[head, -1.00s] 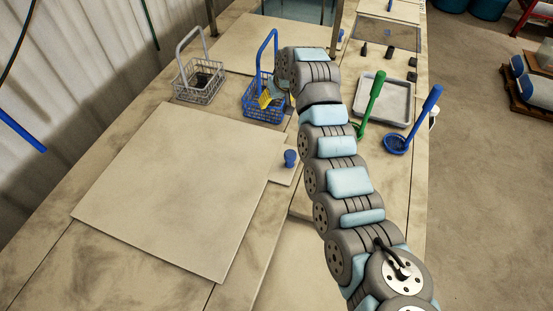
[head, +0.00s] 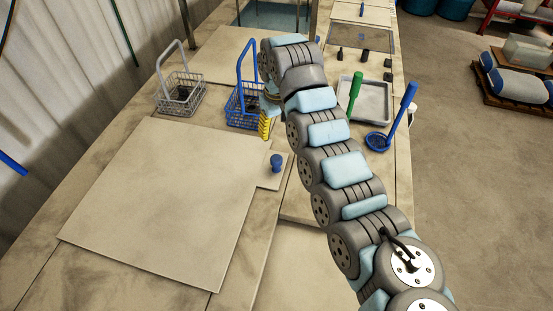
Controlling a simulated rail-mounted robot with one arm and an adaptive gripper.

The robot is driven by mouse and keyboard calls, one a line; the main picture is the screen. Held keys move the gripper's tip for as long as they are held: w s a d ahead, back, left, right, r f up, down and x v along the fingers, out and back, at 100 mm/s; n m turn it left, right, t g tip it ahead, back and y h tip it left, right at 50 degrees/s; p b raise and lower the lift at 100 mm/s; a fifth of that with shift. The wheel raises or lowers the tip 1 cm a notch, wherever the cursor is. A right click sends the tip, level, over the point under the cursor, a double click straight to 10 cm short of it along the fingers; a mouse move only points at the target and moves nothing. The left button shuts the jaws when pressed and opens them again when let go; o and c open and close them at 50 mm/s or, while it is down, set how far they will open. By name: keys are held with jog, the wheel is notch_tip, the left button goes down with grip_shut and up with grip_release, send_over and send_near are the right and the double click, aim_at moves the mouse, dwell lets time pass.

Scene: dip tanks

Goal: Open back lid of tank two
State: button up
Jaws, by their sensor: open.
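A large flat beige lid (head: 150,205) lies closed on the bench at left. A blue knob (head: 277,163) stands on the tab at its right edge. Another flat beige lid (head: 225,52) lies farther back. I cannot tell by any marking which tank is tank two. My gripper (head: 265,126), with yellow fingers, hangs beside the front right of the blue basket, a little behind the knob and apart from it. It is open and seems empty. My arm hides part of the bench behind it.
A blue wire basket (head: 243,115) with a tall handle and a grey wire basket (head: 180,100) stand behind the near lid. At right are a grey tray (head: 372,100), a green-handled tool (head: 355,90) and a blue ladle (head: 378,141). A tank at the back shows blue-green inside.

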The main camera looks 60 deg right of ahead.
aim_at(277, 159)
jog(key=shift+f+p, duration=0.9)
jog(key=shift+f, duration=6.3)
grip_shut()
